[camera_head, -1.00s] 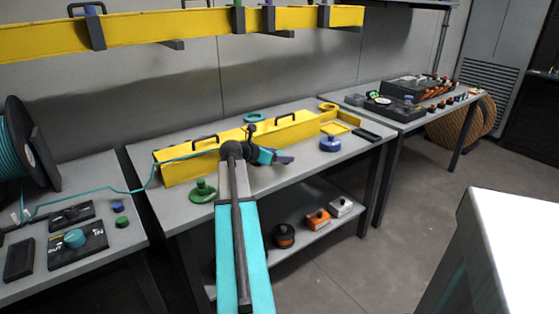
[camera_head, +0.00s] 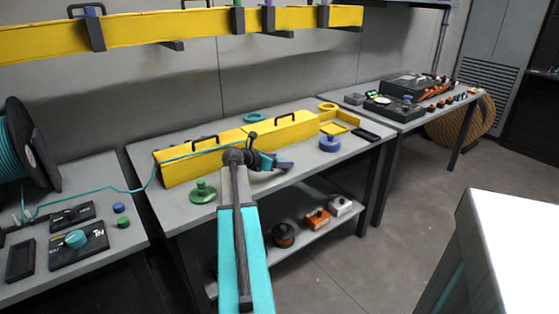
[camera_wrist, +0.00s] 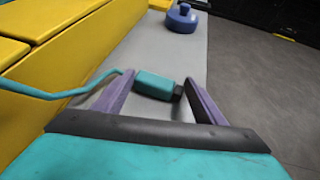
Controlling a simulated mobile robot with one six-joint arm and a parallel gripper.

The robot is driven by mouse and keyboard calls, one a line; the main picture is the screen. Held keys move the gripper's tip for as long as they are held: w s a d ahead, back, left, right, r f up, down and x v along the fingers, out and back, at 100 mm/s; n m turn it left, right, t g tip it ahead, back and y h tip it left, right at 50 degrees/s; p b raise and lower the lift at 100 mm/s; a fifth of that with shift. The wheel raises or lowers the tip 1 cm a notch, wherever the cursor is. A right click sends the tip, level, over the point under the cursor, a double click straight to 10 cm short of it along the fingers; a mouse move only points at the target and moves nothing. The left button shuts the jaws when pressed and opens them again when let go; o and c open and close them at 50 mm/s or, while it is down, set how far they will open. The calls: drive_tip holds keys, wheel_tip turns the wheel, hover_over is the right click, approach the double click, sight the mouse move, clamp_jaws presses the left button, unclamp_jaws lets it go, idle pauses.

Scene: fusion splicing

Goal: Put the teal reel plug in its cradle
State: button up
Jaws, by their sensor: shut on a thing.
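The teal reel plug (camera_wrist: 154,86) is a small teal block with a dark end. It lies crosswise between the purple fingers of my gripper (camera_wrist: 158,98) in the wrist view, and my gripper is shut on it. A teal cable runs from it to the left, past the yellow trough. In the head view my gripper (camera_head: 282,164) is above the middle bench, in front of the yellow trough (camera_head: 185,165); the plug is hard to make out there. I cannot tell which thing is the plug's cradle.
The cable leads to a big reel (camera_head: 18,150) at the left. A green knobbed disc (camera_head: 203,192) and a blue one (camera_head: 329,144) stand on the bench (camera_head: 225,185). A yellow tray (camera_head: 334,128) lies near its right end. A yellow rail (camera_head: 180,25) hangs above.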

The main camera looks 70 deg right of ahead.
drive_tip(key=shift+f, duration=0.1)
drive_tip(key=o, duration=1.1)
drive_tip(key=shift+f+b, duration=0.2)
drive_tip(key=shift+b, duration=0.45)
drive_tip(key=v, duration=1.4)
drive_tip(key=shift+s+r+p, duration=0.15)
drive_tip(key=shift+p, duration=0.2)
drive_tip(key=shift+d, duration=0.1)
